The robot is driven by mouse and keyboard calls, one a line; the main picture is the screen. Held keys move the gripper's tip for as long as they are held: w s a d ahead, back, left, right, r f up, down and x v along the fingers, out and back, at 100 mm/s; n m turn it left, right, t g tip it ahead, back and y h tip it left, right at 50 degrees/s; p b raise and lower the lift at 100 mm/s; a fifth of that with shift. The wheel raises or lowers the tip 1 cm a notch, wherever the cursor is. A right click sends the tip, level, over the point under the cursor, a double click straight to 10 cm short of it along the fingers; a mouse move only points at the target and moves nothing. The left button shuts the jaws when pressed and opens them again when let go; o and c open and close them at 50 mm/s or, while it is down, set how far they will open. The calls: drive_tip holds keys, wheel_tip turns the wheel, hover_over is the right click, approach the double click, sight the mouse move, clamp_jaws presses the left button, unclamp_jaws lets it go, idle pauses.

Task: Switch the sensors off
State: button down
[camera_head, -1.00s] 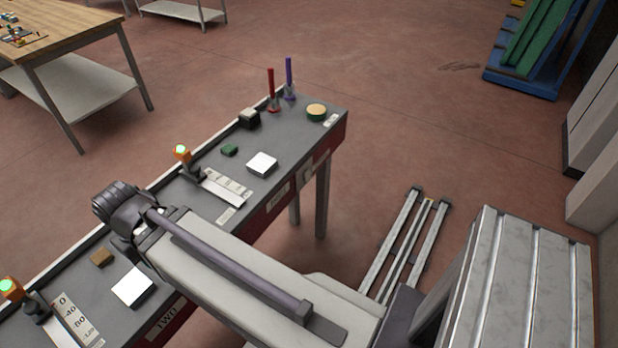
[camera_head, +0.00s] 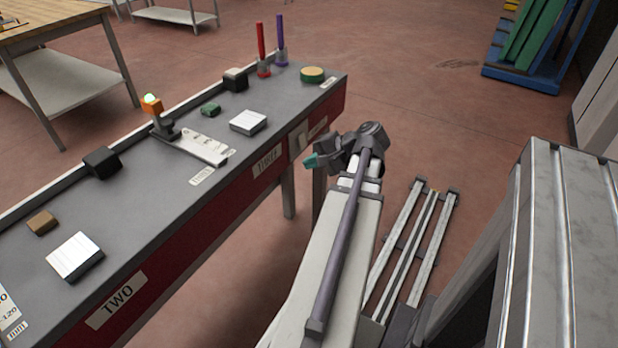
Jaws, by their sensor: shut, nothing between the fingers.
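An orange sensor (camera_head: 152,104) with a lit green top stands on a dark bracket by a white scale plate (camera_head: 198,147) on the grey bench (camera_head: 150,210). A second scale plate (camera_head: 8,308) is cut off at the left edge; no sensor shows beside it. My gripper (camera_head: 311,160), with teal tips, is shut and small in view. It is off the bench's front side near the label THREE (camera_head: 268,160), apart from the sensor.
On the bench are a black block (camera_head: 102,162), a brown block (camera_head: 42,222), white blocks (camera_head: 75,257) (camera_head: 248,122), a small green block (camera_head: 210,110), a dark box (camera_head: 236,79), and a red rod (camera_head: 261,42) and purple rod (camera_head: 280,38).

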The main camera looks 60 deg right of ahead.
sight(303, 146)
drive_tip(key=s+d+f+t+h+b, duration=0.1)
drive_tip(key=s+d+t+h+b, duration=0.2)
drive_tip(key=s+d, duration=0.5)
drive_tip(key=shift+s+m+t+h+b, duration=0.35)
drive_tip(key=shift+t+b, duration=0.5)
drive_tip(key=shift+t, duration=0.35)
drive_tip(key=shift+w, duration=0.1)
drive_tip(key=w, duration=0.4)
drive_tip(key=w+f+b, duration=0.1)
drive_tip(key=w, duration=0.4)
drive_tip(key=w+f+b, duration=0.1)
drive_tip(key=w, duration=0.3)
drive_tip(key=shift+w+d+f, duration=0.15)
drive_tip(key=shift+w+d, duration=0.05)
drive_tip(key=shift+w, duration=0.2)
